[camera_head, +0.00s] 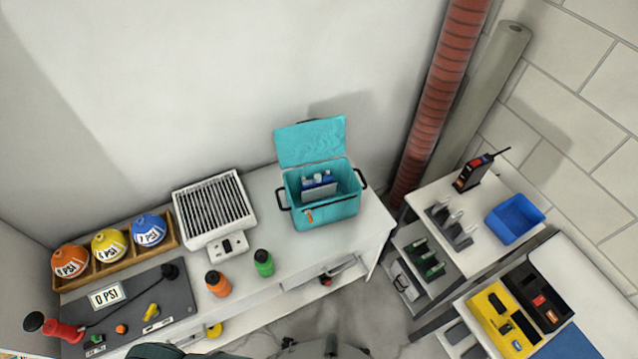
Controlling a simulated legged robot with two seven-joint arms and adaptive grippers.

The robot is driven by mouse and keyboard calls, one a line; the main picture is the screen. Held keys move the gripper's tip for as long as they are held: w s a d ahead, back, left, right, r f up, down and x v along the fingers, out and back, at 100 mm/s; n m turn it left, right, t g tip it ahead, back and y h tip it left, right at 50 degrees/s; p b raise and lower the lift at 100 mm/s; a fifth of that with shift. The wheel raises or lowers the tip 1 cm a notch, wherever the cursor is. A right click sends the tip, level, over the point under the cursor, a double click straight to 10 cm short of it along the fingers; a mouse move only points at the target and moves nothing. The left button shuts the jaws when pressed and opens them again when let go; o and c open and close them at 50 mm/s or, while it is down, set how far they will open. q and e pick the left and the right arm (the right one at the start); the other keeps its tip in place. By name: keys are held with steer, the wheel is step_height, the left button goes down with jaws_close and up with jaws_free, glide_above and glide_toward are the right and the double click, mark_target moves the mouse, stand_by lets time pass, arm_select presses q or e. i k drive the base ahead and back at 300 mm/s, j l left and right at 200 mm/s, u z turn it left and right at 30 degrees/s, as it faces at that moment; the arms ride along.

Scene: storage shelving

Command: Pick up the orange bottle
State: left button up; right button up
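The orange bottle (219,286) with a dark cap stands on the white bench (293,252), close to its front edge. It is left of a green bottle (264,264) with a dark cap, with a small gap between them. Nothing touches or covers the orange bottle. Neither of my grippers can be made out in the head view.
A grey vented device (213,208) stands behind the orange bottle. A dark panel (150,285) with knobs and a red handle lies to its left. An open teal cooler (325,212) stands to the right. Shelving with trays (515,218) is at far right.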

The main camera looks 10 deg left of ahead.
mark_target(215, 281)
steer(key=u, duration=1.65)
steer(key=z, duration=0.25)
steer(key=k+j, duration=0.05)
